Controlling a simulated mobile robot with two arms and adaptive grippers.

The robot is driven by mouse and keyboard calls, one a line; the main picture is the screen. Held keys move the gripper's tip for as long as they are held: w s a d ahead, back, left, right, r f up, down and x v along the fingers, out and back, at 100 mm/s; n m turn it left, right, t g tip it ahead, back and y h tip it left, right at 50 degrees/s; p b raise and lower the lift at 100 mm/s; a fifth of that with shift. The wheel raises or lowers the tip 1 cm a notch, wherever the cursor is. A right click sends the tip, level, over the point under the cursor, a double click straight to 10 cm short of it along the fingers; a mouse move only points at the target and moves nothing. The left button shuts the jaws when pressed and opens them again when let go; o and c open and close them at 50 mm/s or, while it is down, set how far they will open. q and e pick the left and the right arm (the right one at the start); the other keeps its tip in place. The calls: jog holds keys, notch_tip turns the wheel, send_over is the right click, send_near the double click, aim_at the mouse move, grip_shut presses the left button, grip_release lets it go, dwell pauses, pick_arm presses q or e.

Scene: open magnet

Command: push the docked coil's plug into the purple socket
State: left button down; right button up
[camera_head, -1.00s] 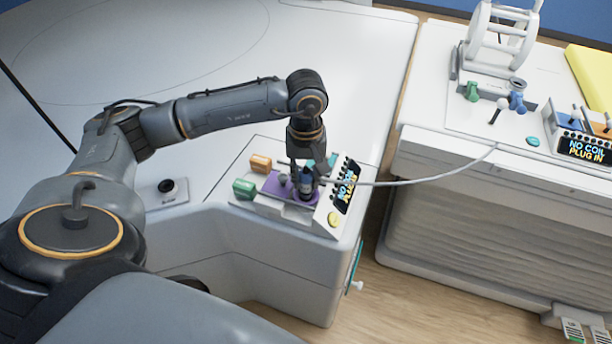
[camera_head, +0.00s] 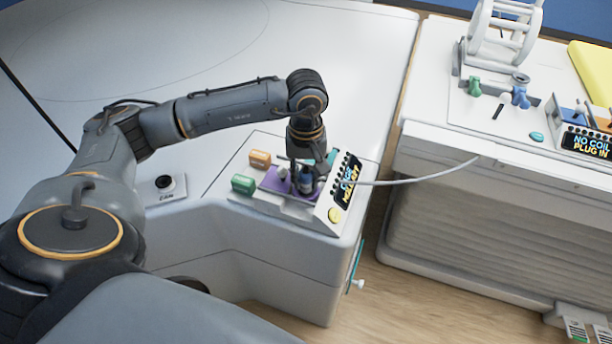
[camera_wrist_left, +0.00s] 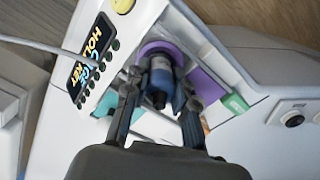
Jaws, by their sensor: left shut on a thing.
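My left gripper (camera_head: 305,178) is shut on the plug, a dark blue-grey cylinder that shows in the left wrist view (camera_wrist_left: 160,78). The plug stands at the purple socket, whose round purple rim (camera_wrist_left: 158,47) shows behind it in the wrist view. The plug's tip is hidden, so I cannot tell how deep it sits. A pale cable (camera_head: 420,179) runs from the plug area to the right-hand cart. The white open-frame coil (camera_head: 505,35) stands on that cart. My right gripper is not in view.
Beside the purple plate (camera_head: 270,182) are green (camera_head: 243,185) and orange (camera_head: 260,160) blocks. A tilted display (camera_head: 347,183) and a yellow button (camera_head: 335,215) stand close to the right of the gripper. A gap separates this table from the right-hand cart (camera_head: 430,135).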

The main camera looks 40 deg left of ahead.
pick_arm(q)
jog(key=c, duration=1)
grip_release()
notch_tip(320, 180, up, 12)
